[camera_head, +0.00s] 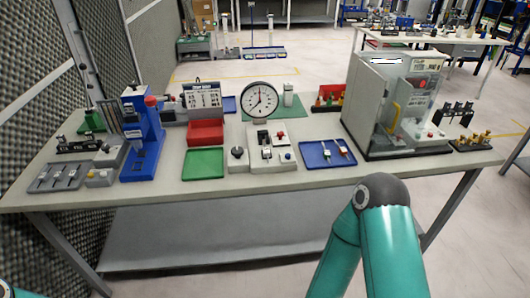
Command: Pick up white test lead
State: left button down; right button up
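I cannot single out the white test lead with certainty at this size. A blue tray (316,161) on the table holds two small slim items with pale and dark parts, one of them a whitish piece (326,153); they may be leads. Neither gripper is in view. My teal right arm shows at the lower right, in front of the table edge, with its hand out of sight. Only a small bit of my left arm shows in the bottom left corner.
The table (225,187) holds a round dial gauge (261,100), a green tray (203,163), a blue press (141,140) and, at right, a tall grey cabinet machine (377,100). A foam wall (35,60) borders the left. The table's front strip is mostly clear.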

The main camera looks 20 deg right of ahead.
aim_at(266, 152)
jog(key=i, duration=0.85)
jog(key=u, duration=0.2)
jog(key=k, duration=0.9)
jog(key=z, duration=0.2)
jog(key=i, duration=0.9)
jog(key=u, duration=0.05)
